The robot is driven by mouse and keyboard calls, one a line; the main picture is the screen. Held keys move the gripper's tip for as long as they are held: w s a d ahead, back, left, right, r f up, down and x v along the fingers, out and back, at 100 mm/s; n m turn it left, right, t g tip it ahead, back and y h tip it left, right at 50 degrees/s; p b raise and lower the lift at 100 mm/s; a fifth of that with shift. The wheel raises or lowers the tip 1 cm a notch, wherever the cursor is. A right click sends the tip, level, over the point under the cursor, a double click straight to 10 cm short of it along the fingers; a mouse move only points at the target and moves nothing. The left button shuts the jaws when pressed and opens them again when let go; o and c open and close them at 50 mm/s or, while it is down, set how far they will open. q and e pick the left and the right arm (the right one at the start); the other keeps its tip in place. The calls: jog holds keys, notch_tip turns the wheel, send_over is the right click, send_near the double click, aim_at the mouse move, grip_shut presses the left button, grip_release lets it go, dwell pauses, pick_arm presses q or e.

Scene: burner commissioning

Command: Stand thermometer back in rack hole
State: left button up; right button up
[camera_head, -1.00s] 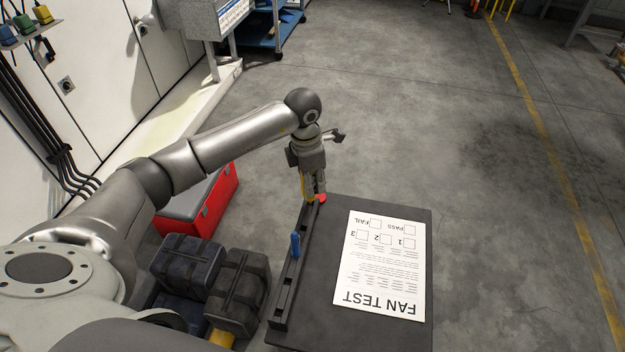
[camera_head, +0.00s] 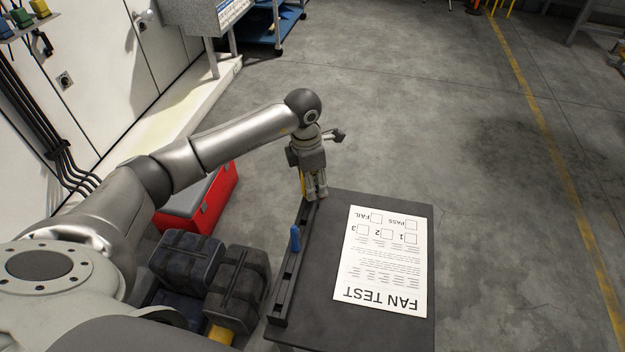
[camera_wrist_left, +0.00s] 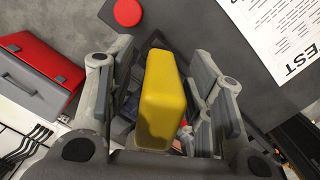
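The long black rack (camera_head: 284,290) runs along the table's left edge. My left gripper (camera_head: 317,195) points down over its far end. In the left wrist view a yellow block-shaped piece (camera_wrist_left: 162,100), perhaps the thermometer's handle, stands between my left fingers (camera_wrist_left: 160,75). The fingers look spread, with a dark gap on the left side. A yellow strip (camera_head: 303,184) shows beside the fingers in the head view. Its lower end and the rack hole are hidden. A blue-handled piece (camera_head: 295,239) stands upright in the rack. My right gripper is not in view.
The dark table (camera_head: 385,335) holds a FAN TEST sheet (camera_head: 383,260). A round red piece (camera_wrist_left: 127,12) shows near the gripper in the wrist view. A red toolbox (camera_head: 214,203) and dark cases (camera_head: 240,290) stand left of the table. Floor to the right is clear.

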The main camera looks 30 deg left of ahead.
pick_arm(q)
jog(key=r, duration=0.8)
jog(key=shift+s+a, duration=0.3)
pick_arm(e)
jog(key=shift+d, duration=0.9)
pick_arm(q)
jog(key=shift+r, duration=0.1)
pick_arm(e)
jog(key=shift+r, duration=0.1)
